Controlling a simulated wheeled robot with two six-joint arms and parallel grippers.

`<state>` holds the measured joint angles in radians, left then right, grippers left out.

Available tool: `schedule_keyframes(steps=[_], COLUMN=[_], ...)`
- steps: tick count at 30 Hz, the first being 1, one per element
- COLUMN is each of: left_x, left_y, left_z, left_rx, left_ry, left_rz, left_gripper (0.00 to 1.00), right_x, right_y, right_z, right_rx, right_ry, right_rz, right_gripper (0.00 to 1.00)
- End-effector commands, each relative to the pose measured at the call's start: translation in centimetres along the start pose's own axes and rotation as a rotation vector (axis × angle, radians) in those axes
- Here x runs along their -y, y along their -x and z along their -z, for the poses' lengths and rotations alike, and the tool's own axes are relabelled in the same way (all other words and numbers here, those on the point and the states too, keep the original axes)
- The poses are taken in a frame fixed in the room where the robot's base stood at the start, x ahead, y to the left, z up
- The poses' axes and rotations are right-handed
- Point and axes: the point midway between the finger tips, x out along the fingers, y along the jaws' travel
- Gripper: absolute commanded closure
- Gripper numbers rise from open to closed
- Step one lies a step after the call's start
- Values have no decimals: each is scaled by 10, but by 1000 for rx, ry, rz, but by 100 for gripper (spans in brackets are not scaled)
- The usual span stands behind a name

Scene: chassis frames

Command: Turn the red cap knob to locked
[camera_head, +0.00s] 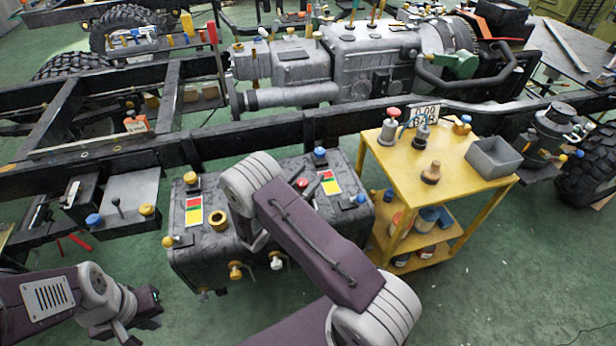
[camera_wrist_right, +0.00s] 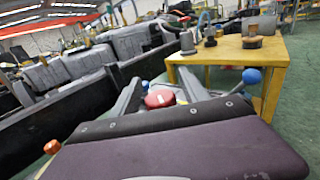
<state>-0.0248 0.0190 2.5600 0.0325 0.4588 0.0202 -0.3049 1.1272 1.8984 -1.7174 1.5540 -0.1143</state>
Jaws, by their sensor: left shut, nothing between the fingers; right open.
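The red cap knob (camera_head: 300,183) is on top of the black tank (camera_head: 335,232), between two red, yellow and green labels. My right arm partly covers the tank. In the right wrist view the red cap (camera_wrist_right: 160,98) shows between the two open fingers of my right gripper (camera_wrist_right: 160,88), its lower part hidden by my wrist housing. I cannot tell whether the fingers touch it. My left gripper (camera_head: 146,308) is shut and empty at the lower left, apart from the tank.
The tank also carries a blue cap (camera_head: 320,153), a yellow cap (camera_head: 190,178) and brass fittings (camera_head: 235,270). A yellow cart (camera_head: 408,165) with a grey bin (camera_head: 493,157) stands close on the right. The dark chassis rail (camera_head: 240,137) runs behind. Green floor lies open in front.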

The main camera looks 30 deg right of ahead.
Motion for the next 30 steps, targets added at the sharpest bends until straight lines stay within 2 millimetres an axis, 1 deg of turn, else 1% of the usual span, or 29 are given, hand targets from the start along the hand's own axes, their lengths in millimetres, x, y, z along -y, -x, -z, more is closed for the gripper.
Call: schedule_keyframes(steps=[2, 3, 5, 6, 7, 8, 14, 19, 23, 30], left_x=[0, 0, 0, 0, 0, 0, 0, 0, 0, 0], left_y=[0, 0, 0, 0, 0, 0, -1, -5, -10, -25], left_z=[0, 0, 0, 0, 0, 0, 0, 0, -1, -3], left_rx=[0, 0, 0, 0, 0, 0, 0, 0, 0, 0], left_ry=[0, 0, 0, 0, 0, 0, 0, 0, 0, 0], left_rz=[0, 0, 0, 0, 0, 0, 0, 0, 0, 0], left_gripper=[100, 100, 100, 100, 100, 100, 100, 100, 100, 100], right_x=[0, 0, 0, 0, 0, 0, 0, 1, 3, 9], right_y=[0, 0, 0, 0, 0, 0, 0, 1, 1, 2], right_z=[0, 0, 0, 0, 0, 0, 0, 2, 3, 4], right_rx=[0, 0, 0, 0, 0, 0, 0, 0, -1, -1], right_ry=[0, 0, 0, 0, 0, 0, -1, -2, -4, -6], right_rz=[0, 0, 0, 0, 0, 0, 9, 63, 144, 349], right_gripper=[48, 59, 76, 87, 95, 100, 100, 100, 100, 100])
